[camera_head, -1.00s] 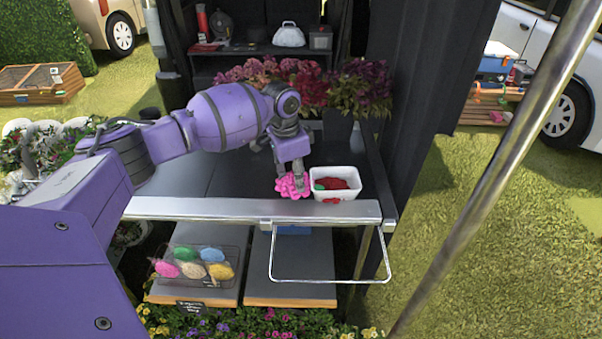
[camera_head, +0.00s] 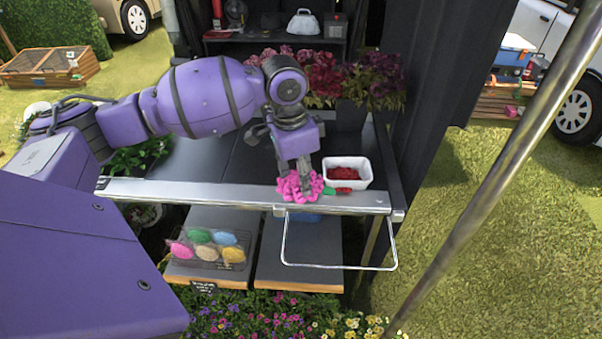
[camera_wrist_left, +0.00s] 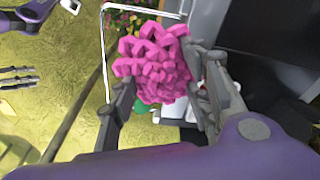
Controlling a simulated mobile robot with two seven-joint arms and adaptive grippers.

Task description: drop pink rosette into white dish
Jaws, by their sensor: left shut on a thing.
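The pink rosette (camera_head: 297,187) is held between the fingers of my left gripper (camera_head: 304,176), near the front edge of the dark table. In the left wrist view the rosette (camera_wrist_left: 154,64) sits between the two grey fingers. The white dish (camera_head: 352,180) stands on the table just right of the gripper, with red material inside. In the left wrist view the dish is mostly hidden behind the rosette and a finger. My right gripper is not clearly in the head view.
A small green and red thing (camera_head: 336,190) lies at the dish's front left. Potted red and purple flowers (camera_head: 372,82) stand behind the dish. A metal rail (camera_head: 240,197) runs along the table front. A rack of coloured bundles (camera_head: 208,247) is on the shelf below.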

